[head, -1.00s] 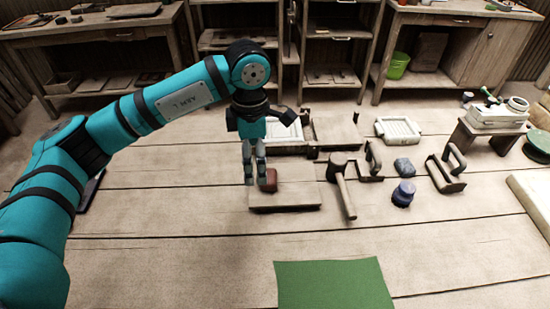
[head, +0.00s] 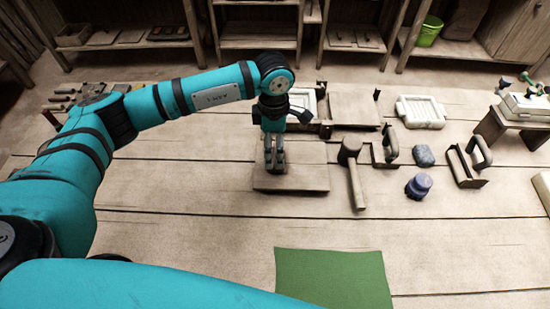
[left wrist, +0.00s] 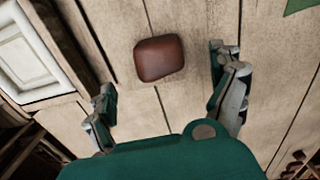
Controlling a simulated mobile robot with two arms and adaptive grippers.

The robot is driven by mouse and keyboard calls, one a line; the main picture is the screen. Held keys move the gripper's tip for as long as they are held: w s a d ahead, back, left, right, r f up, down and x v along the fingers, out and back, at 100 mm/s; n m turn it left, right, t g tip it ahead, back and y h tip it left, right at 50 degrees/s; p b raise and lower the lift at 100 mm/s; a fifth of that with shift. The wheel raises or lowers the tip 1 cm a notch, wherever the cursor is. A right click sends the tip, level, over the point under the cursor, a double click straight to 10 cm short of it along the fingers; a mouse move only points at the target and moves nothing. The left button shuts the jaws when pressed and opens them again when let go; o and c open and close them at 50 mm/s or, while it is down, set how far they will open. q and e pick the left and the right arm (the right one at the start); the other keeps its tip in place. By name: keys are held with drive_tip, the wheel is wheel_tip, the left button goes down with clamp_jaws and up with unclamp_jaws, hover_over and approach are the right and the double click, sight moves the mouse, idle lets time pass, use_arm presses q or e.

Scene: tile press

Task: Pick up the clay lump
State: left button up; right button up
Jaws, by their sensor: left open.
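The clay lump, a reddish-brown rounded block, shows in the left wrist view (left wrist: 159,58). It lies on a wooden surface ahead of and between my left fingers, with a gap on both sides. In the head view my left gripper (head: 274,164) points down over a low wooden board (head: 312,178) and hides the lump. In the left wrist view my left gripper (left wrist: 164,70) is open and empty, its fingers wide apart. My right gripper is not in view.
A mallet (head: 355,180), a blue knobbed tool (head: 418,185) and a blue-grey lump (head: 424,155) lie right of the board. A white tile mould (head: 420,112) sits behind them. A green mat (head: 332,280) lies in front. The floor left of the board is clear.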

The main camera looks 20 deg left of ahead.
sight(275, 158)
use_arm(q)
drive_tip(key=shift+w+d+f+p, duration=0.1)
drive_tip(key=shift+f+p, duration=0.55)
drive_tip(key=shift+f, duration=2.35)
drive_tip(key=shift+c, duration=0.4)
drive_tip(key=c, duration=1.4)
